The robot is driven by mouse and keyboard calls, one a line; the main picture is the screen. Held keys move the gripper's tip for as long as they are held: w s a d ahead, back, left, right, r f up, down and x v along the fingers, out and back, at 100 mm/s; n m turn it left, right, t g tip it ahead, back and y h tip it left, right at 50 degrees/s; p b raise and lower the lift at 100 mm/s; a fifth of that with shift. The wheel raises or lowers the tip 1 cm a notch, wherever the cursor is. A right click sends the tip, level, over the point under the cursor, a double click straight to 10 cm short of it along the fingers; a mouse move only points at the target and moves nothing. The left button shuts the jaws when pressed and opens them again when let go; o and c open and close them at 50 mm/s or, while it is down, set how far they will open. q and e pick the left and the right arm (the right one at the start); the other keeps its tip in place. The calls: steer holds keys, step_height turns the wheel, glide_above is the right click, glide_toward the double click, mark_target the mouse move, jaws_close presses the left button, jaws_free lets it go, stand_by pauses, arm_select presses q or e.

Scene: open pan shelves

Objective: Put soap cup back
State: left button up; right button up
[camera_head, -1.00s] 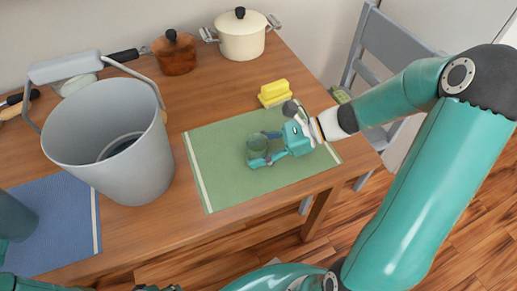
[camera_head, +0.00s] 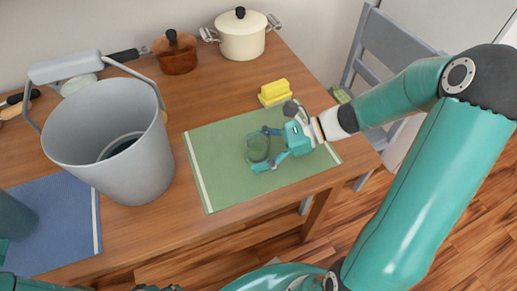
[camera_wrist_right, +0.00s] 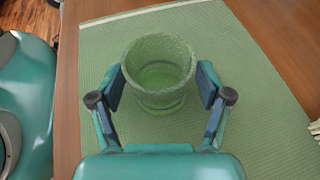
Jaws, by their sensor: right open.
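The soap cup (camera_head: 258,147) is a green, rough-looking cup standing upright on the green placemat (camera_head: 222,188). In the right wrist view the cup (camera_wrist_right: 158,68) shows its open top and looks empty. My right gripper (camera_head: 262,150) is open, with one finger on each side of the cup. In the right wrist view the fingers of my right gripper (camera_wrist_right: 160,90) stand apart from the cup's wall with small gaps. At the left edge of the head view, a teal part shows by the blue mat, but my left gripper's fingers cannot be made out.
A large grey bucket (camera_head: 125,160) stands left of the green mat, partly over the blue mat (camera_head: 70,225). A yellow block on a dish (camera_head: 274,93), a brown pot (camera_head: 175,55) and a cream pot (camera_head: 242,38) stand behind. A grey chair (camera_head: 385,50) is at the right.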

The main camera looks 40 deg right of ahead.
steer(key=shift+p+v, duration=2.25)
steer(key=shift+v, duration=1.75)
steer(key=v, duration=1.2)
steer(key=shift+f, duration=0.15)
steer(key=shift+s, duration=0.2)
